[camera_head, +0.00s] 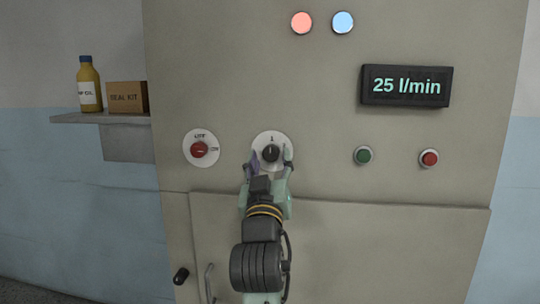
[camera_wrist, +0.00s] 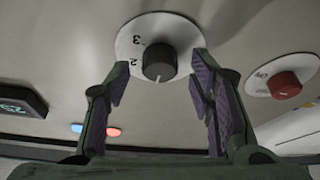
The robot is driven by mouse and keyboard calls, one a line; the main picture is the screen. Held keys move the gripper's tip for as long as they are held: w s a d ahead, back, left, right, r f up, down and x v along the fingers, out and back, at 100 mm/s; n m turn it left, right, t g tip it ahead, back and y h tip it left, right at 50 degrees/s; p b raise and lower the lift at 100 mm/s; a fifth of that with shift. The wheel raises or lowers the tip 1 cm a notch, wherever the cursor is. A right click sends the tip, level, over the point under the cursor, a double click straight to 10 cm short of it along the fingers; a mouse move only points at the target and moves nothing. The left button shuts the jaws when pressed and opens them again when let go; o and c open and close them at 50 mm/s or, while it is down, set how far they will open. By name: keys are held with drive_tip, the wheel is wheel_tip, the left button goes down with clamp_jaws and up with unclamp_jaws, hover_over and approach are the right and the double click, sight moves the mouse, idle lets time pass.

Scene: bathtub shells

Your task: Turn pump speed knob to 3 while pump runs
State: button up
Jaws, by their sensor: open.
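The pump speed knob (camera_head: 271,152) is dark and round on a white dial on the panel. In the wrist view, the knob (camera_wrist: 159,61) has a white pointer line aimed at the picture's bottom. The dial (camera_wrist: 137,28) shows a 2 and a 3 at left and upper left, upside down or tilted. My gripper (camera_head: 271,160) is open, its fingers on either side of the knob. In the wrist view, my gripper (camera_wrist: 160,88) shows gaps between both fingers and the knob. The display (camera_head: 406,86) reads 25 l/min.
A red selector knob (camera_head: 199,149) sits left of the dial. A green button (camera_head: 363,155) and a red button (camera_head: 429,157) are at right. Red (camera_head: 301,22) and blue (camera_head: 342,22) lamps glow above. A shelf (camera_head: 75,118) holds a bottle and box.

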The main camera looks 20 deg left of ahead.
drive_tip(key=shift+w, duration=0.25)
drive_tip(key=shift+c, duration=0.6)
drive_tip(key=shift+a, duration=0.1)
drive_tip(key=c, duration=1)
drive_tip(key=shift+c, duration=0.2)
